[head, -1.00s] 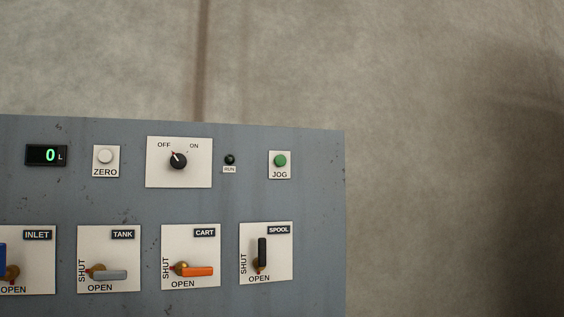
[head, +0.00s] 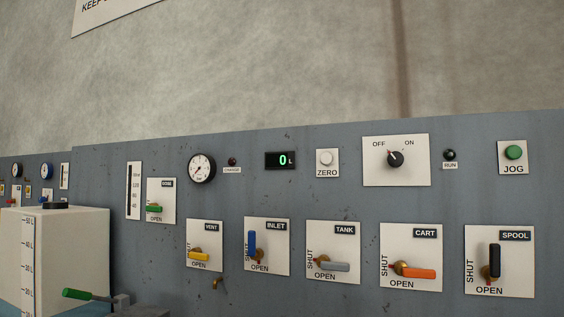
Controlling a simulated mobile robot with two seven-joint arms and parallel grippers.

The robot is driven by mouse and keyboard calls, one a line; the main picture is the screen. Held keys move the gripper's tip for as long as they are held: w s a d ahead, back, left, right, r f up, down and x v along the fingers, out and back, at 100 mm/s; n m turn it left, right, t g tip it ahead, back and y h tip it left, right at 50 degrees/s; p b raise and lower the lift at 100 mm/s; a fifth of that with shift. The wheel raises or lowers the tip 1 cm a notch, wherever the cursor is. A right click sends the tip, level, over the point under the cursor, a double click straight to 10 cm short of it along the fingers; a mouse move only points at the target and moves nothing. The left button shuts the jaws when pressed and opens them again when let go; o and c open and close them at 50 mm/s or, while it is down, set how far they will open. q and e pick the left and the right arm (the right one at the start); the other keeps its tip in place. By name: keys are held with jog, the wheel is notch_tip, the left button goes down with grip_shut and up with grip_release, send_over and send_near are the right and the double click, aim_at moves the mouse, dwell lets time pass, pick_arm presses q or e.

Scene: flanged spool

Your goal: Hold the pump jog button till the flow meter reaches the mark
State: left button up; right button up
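The green JOG button (head: 513,153) sits on a white plate at the upper right of the grey panel. The flow meter display (head: 281,160) reads 0 L in green digits. The white ZERO button (head: 327,158) is just right of it. The OFF/ON selector knob (head: 395,159) has its pointer towards OFF. The RUN lamp (head: 449,155) is dark. No mark for the flow meter can be made out. Neither of my grippers shows in the head view.
Valve handles line the lower panel: yellow VENT (head: 198,256), blue INLET (head: 252,243), grey TANK (head: 334,267), orange CART (head: 418,272), black SPOOL (head: 494,260). A round gauge (head: 202,167) is left of the display. A white graduated tank (head: 66,255) stands at left, near a green lever (head: 76,294).

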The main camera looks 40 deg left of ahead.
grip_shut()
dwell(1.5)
